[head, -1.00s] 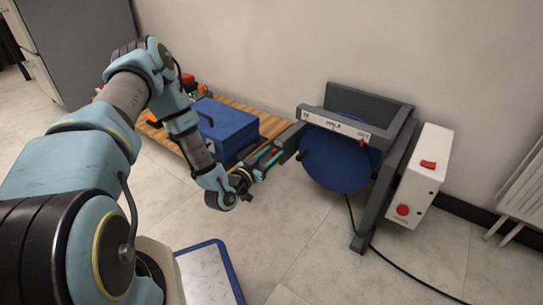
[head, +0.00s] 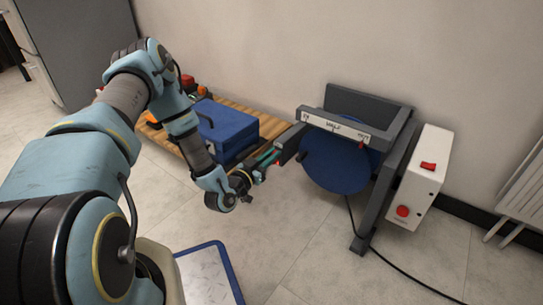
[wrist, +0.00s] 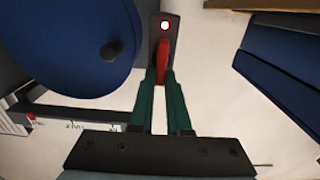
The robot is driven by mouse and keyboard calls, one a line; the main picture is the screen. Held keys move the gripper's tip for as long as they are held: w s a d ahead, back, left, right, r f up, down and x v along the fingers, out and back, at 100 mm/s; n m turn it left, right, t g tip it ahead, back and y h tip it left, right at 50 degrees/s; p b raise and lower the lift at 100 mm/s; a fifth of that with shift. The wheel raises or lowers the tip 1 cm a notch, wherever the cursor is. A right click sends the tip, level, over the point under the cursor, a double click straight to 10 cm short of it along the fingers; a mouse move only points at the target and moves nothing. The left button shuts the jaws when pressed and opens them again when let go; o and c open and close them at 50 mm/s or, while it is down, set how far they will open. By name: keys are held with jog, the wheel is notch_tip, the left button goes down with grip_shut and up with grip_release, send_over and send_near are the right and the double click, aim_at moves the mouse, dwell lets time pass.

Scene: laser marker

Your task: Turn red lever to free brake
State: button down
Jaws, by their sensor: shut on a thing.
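The red lever (wrist: 162,62) sits on a dark bracket (wrist: 174,42) in the wrist view, below a small lit lamp (wrist: 165,25) with a red rim. My gripper (wrist: 161,76) has its green fingers on both sides of the lever, shut on its lower part. In the head view my gripper (head: 271,157) is at the left end of the dark machine frame (head: 382,180), beside the blue disc (head: 338,165). There the lever is mostly hidden by the fingers.
A blue box (head: 222,128) stands on a wooden slatted surface (head: 250,113) just left of the gripper. A white control box (head: 420,178) with red controls is on the machine's right. A blue-rimmed platform (head: 212,275) lies on the floor in front. A cable runs over the floor at right.

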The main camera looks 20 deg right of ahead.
jog(key=shift+w+a+f+n+p, duration=0.2)
jog(key=shift+w+f+n+p, duration=0.25)
jog(key=shift+n, duration=2.55)
jog(key=shift+w+a+f+n+p, duration=0.2)
jog(key=shift+n+p, duration=0.4)
jog(key=shift+n, duration=2.4)
jog(key=shift+w+a+f+n+p, duration=0.2)
jog(key=shift+f+n+p, duration=0.3)
jog(key=shift+n, duration=2.5)
jog(key=shift+r, duration=0.1)
jog(key=c, duration=0.9)
grip_release()
jog(key=shift+d, duration=0.1)
jog(key=p+v, duration=0.3)
jog(key=v, duration=0.8)
